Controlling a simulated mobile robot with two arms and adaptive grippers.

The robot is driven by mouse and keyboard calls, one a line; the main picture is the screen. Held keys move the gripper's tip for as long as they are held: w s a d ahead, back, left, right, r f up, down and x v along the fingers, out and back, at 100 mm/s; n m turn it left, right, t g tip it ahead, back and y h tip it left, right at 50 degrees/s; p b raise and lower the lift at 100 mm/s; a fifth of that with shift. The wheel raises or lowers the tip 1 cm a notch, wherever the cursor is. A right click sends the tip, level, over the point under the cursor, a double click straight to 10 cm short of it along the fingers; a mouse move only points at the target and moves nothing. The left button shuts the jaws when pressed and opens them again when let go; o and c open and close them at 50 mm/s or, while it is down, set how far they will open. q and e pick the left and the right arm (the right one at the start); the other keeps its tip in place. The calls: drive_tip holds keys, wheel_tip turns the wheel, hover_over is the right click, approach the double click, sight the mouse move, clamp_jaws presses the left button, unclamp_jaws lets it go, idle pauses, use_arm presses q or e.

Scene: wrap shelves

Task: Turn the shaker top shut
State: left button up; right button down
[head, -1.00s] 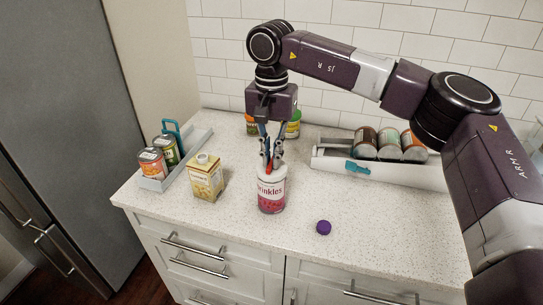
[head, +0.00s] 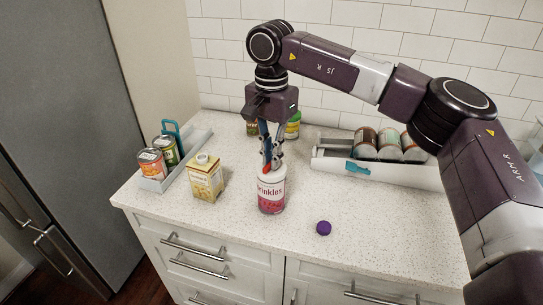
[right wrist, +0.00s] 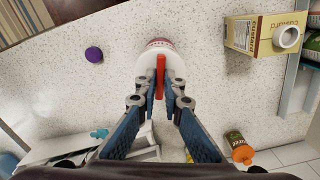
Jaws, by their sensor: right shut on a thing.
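The shaker (head: 271,198) is a clear jar with pink contents and a "Sprinkles" label, upright on the counter. Its white top (right wrist: 146,66) carries a raised red tab (right wrist: 160,76). My right gripper (head: 267,166) points straight down from above. In the right wrist view its fingertips (right wrist: 161,98) are shut on the red tab, one finger on each side. The fingers hide part of the top, so I cannot tell how far it is turned. My left gripper is not in view.
A yellow carton (head: 205,180) stands left of the shaker and a purple cap (head: 323,228) lies to its right. A left tray (head: 152,184) holds cans; a right tray (head: 405,176) holds several jars. Bottles (head: 292,130) stand behind. The front right counter is mostly clear.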

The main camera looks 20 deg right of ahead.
idle(0.8)
drive_tip(key=c, duration=2.1)
unclamp_jaws()
wheel_tip(320, 180, up, 12)
drive_tip(key=shift+r, duration=0.1)
